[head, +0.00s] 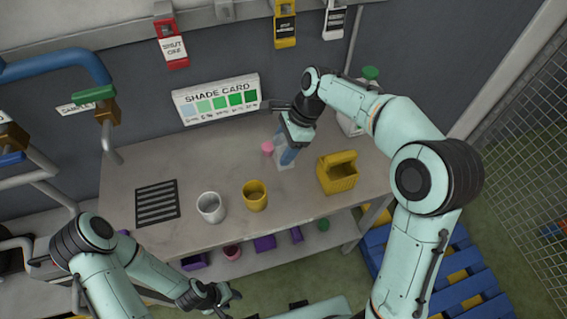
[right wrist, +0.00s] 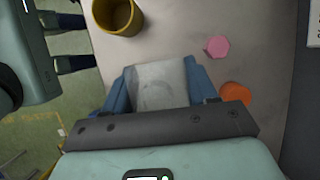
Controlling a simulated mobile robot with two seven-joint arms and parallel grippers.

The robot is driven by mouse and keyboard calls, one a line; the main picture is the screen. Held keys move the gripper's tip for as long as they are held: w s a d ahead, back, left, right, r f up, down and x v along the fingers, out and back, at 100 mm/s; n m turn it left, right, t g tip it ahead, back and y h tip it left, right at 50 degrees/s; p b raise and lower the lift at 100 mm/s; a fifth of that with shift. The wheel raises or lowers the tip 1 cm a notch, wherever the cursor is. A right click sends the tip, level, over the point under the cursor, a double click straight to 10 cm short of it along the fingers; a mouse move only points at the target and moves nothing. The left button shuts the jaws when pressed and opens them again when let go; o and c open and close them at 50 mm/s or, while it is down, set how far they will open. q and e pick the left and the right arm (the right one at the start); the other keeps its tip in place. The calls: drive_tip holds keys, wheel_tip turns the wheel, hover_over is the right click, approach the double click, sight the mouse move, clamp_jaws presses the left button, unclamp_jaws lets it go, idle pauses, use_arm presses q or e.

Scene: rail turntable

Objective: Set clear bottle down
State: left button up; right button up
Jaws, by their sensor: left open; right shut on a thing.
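The clear bottle (head: 281,164) is between the blue fingers of my right gripper (head: 287,158), over the grey table (head: 190,170). In the right wrist view the bottle (right wrist: 158,84) shows as a pale, see-through block, with a blue finger on each side. My right gripper (right wrist: 160,88) is shut on it. I cannot tell whether the bottle's base touches the table. My left gripper (head: 222,297) is open and empty, low in front of the table.
A pink piece (head: 267,148) lies just left of the bottle. A yellow mug (head: 255,196) and a white mug (head: 210,207) stand in front. A yellow basket (head: 337,173) is to the right. An orange disc (right wrist: 236,94) lies near the gripper. A dark grille (head: 157,202) lies left.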

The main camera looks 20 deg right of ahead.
drive_tip(key=shift+f+b, duration=0.4)
drive_tip(key=shift+f, duration=3.15)
drive_tip(key=shift+w, duration=0.1)
drive_tip(key=o, duration=1.1)
drive_tip(key=shift+f, duration=0.15)
drive_tip(key=shift+c, duration=0.2)
